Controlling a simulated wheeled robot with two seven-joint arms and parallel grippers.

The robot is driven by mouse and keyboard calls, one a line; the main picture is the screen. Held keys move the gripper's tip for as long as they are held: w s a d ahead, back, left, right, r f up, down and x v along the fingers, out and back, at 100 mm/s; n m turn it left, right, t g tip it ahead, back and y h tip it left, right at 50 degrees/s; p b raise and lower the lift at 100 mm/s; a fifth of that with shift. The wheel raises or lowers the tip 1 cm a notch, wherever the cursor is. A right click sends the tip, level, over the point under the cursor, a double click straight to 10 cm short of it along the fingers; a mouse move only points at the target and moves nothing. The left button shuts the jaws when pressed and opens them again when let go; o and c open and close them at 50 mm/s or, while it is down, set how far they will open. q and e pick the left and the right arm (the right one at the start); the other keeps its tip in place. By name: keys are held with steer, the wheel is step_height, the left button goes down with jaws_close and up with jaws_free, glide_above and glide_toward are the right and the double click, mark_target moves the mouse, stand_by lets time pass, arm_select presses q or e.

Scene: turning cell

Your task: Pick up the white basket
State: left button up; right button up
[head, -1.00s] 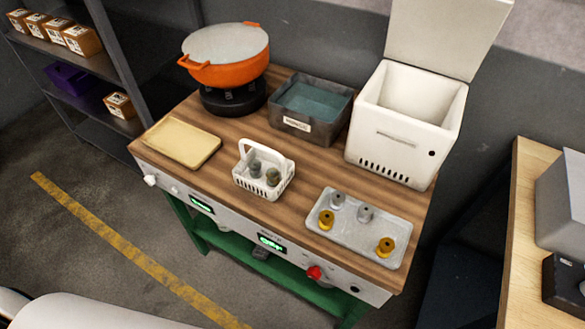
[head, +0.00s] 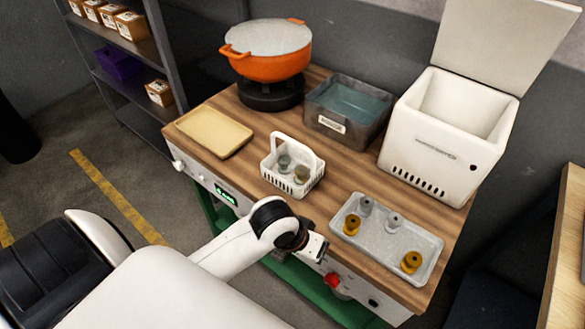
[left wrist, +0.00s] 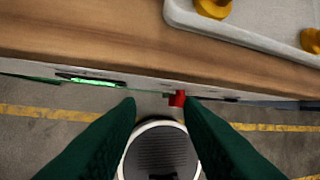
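The white basket (head: 284,182) stands upright on the wooden bench top in the head view, with its arched handle raised. Two small parts, a grey one (head: 284,163) and an olive-grey one (head: 301,175), are in it. My left gripper (head: 318,250) is at the bench's front edge, in front of and to the right of the basket, not touching it. In the left wrist view its two dark green fingers (left wrist: 160,104) are apart with nothing between them. The basket is not in the left wrist view. My right gripper is not in view.
A grey tray (head: 385,257) with several silver and brass parts lies right of the basket. Behind are a grey bin (head: 326,125) and an open white box (head: 426,160). A yellow board (head: 208,132) lies left, an orange pot (head: 268,65) behind. A red knob (head: 332,280) is on the front panel.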

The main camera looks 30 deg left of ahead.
arm_select(q)
steer(key=w+r, duration=0.1)
steer(key=w+r+n, duration=0.1)
steer(key=w, duration=0.1)
steer(key=w+r+n, duration=0.1)
steer(key=w+r, duration=0.1)
steer(key=shift+a, duration=0.3)
steer(key=w+a+r+n, duration=0.5)
steer(key=w, duration=0.1)
steer(key=n+g+y, duration=0.2)
steer(key=n, duration=0.7)
glide_toward(293, 141)
steer(key=shift+n, duration=0.3)
steer(key=f, duration=0.3)
steer(key=w+f+p, duration=0.1)
steer(key=f, duration=0.5)
steer(key=shift+w+f+p, duration=0.2)
steer(key=shift+w+p, duration=0.1)
steer(key=shift+p, duration=0.1)
steer(key=shift+w+f, duration=0.1)
steer(key=shift+f, duration=0.45)
jaws_close()
